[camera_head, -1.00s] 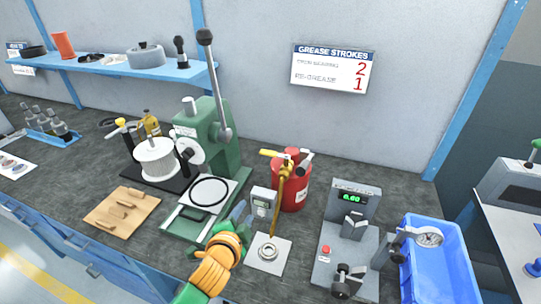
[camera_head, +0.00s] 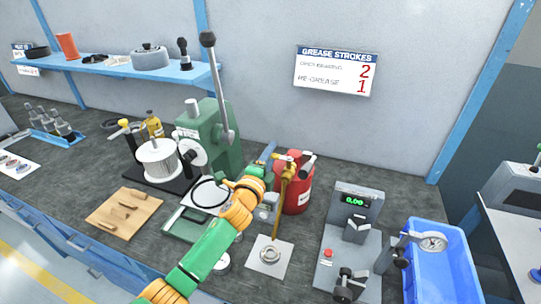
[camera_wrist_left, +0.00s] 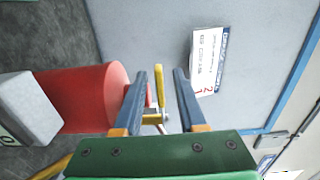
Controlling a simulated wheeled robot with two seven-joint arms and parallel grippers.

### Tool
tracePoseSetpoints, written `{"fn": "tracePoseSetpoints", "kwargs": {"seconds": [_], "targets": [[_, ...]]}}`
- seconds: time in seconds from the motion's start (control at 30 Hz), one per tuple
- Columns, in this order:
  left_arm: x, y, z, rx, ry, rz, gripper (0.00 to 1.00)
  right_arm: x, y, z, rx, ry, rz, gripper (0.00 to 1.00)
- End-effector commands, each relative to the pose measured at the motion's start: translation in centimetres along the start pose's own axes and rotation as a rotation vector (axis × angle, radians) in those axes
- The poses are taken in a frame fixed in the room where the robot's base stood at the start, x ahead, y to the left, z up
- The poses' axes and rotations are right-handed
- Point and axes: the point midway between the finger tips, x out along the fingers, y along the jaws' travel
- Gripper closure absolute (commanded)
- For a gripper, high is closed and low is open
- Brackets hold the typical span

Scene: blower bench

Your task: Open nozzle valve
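The nozzle valve (camera_head: 289,169) is a brass-yellow fitting on top of a thin yellow pipe, beside a red canister (camera_head: 300,196). In the left wrist view the valve's yellow lever (camera_wrist_left: 159,86) stands between the two fingers, with brass parts (camera_wrist_left: 153,118) below it. My left gripper (camera_head: 269,152) is at the valve, its blue-grey fingers apart; it also shows in the left wrist view (camera_wrist_left: 166,72). I see gaps beside the lever, and cannot tell whether either finger touches it. In the head view the fingers hide part of the lever. My right gripper is not in view.
A green press (camera_head: 212,130) with a tall lever stands left of my forearm. A grey device with a green display (camera_head: 354,201) and a blue bin (camera_head: 462,279) stand at the right. A metal ring (camera_head: 269,255) lies on a light plate in front. A wall sign (camera_head: 336,72) hangs behind.

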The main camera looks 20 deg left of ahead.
Motion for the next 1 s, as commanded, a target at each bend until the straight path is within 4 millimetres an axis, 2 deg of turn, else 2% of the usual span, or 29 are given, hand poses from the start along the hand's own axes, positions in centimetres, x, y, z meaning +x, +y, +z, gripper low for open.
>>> {"fn": "tracePoseSetpoints", "kwargs": {"seconds": [0.07, 0.17, 0.2, 0.23, 1.0], "targets": [[-0.02, 0.02, 0.00, -0.001, 0.000, 0.000, 0.60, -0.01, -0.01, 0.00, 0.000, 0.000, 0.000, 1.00], [-0.03, 0.03, 0.01, -0.001, 0.000, 0.001, 0.84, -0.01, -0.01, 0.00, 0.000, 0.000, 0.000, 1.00], [-0.03, 0.03, 0.01, -0.001, 0.000, 0.001, 0.95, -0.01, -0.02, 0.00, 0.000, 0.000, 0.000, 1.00], [-0.03, 0.03, 0.01, -0.001, 0.000, 0.001, 1.00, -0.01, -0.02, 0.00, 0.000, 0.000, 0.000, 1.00], [-0.05, 0.05, 0.02, -0.001, -0.001, 0.001, 1.00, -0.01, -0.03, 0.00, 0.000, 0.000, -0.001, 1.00]]}}
